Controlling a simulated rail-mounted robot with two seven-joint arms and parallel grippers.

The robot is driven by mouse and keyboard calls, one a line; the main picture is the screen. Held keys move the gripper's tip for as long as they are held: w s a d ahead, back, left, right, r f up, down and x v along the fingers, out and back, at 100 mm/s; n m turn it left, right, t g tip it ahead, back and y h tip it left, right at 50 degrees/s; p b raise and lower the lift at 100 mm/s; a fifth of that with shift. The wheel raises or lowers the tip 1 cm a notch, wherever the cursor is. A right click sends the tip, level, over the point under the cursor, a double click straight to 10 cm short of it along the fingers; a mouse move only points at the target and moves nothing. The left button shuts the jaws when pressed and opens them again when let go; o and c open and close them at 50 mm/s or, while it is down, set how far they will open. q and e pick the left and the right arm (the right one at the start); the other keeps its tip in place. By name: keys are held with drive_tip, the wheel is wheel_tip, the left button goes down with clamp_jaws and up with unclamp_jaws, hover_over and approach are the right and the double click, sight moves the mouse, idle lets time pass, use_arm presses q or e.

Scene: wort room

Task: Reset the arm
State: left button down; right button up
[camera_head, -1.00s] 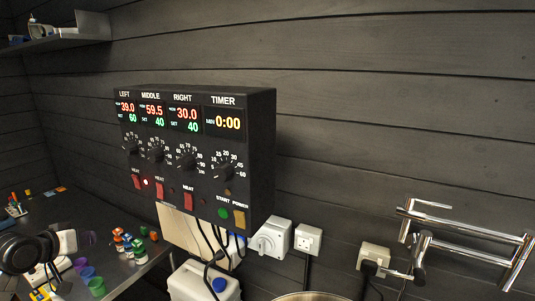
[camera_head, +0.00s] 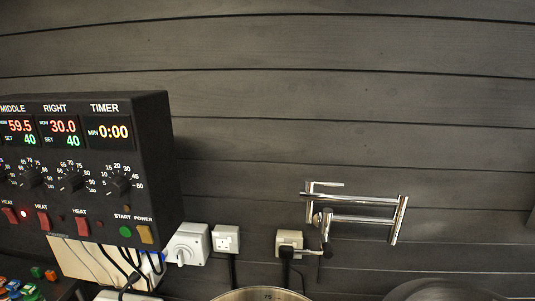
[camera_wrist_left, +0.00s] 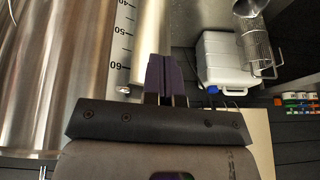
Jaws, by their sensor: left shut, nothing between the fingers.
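My left gripper (camera_wrist_left: 162,62) shows in the left wrist view, its dark fingers shut together with nothing between them. They lie in front of the shiny steel cylinders, and whether they touch anything cannot be told. The left arm does not show in the head view now. My right gripper is in neither view.
The black control box (camera_head: 140,165) hangs on the dark plank wall, beside sockets and a chrome folding tap (camera_head: 360,219). A pot rim (camera_head: 262,293) shows below. In the wrist view are a scaled steel vessel (camera_wrist_left: 50,75) and a white canister (camera_wrist_left: 222,65).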

use_arm(q)
drive_tip(key=s+r+g+p, duration=0.1)
drive_tip(key=s+r+p, duration=0.2)
drive_tip(key=r+p, duration=0.9)
drive_tip(key=shift+d+p, duration=0.2)
drive_tip(key=shift+p, duration=0.65)
drive_tip(key=shift+s, duration=0.1)
